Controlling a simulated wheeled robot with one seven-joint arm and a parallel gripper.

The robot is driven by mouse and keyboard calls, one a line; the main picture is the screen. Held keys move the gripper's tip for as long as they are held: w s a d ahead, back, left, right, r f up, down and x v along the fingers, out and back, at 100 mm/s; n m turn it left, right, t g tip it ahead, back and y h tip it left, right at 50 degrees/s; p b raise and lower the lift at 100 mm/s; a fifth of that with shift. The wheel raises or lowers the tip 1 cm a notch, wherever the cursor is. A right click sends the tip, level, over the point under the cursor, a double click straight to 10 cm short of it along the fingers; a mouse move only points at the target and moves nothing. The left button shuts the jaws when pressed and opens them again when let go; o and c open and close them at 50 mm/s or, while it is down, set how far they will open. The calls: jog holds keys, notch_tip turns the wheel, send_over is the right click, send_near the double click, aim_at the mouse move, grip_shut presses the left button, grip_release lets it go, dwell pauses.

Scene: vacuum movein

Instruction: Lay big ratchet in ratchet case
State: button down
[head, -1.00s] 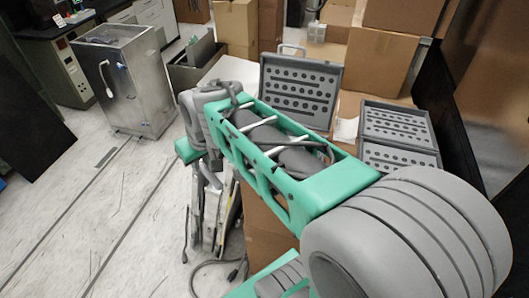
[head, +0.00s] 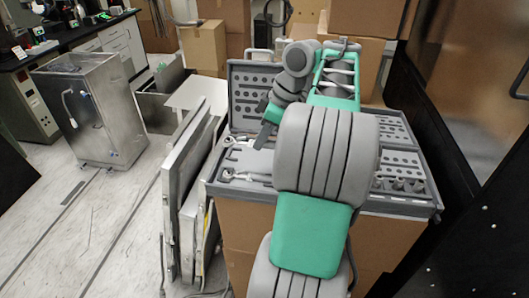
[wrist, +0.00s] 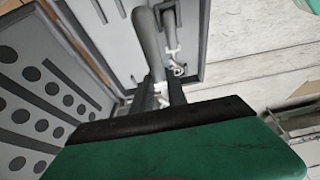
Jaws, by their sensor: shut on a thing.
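The ratchet case (head: 213,186) lies open on a cardboard box, its holed lid (head: 243,90) standing up at the back. Silver ratchet heads (head: 229,175) show at the left of its tray; my arm hides the tray's right part. My gripper (head: 264,138) points down over the tray. In the wrist view, my gripper (wrist: 161,94) is shut on a grey handle (wrist: 149,40), which I take as the big ratchet. Its far end reaches over the case floor, beside another handle with a silver head (wrist: 172,50). Whether the held ratchet touches the tray is unclear.
A second open case with sockets (head: 405,186) stands right of my arm. Flat panels (head: 180,190) lean against the box's left side. A metal cabinet (head: 95,110) stands on the floor at left. A dark wall (head: 470,170) is close on the right.

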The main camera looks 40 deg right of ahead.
jog(key=b, duration=0.1)
send_over(260, 158)
jog(key=s, duration=0.1)
jog(key=f, duration=0.4)
jog(key=d+f, duration=0.1)
jog(key=f, duration=0.1)
jog(key=shift+s+f, duration=0.1)
jog(key=shift+f, duration=0.2)
notch_tip(260, 158, down, 2)
jog(key=shift+a+f+b, duration=0.1)
jog(key=shift+b, duration=0.55)
jog(key=shift+f, duration=0.25)
jog(key=shift+f, duration=0.2)
jog(key=c, duration=1.3)
grip_release()
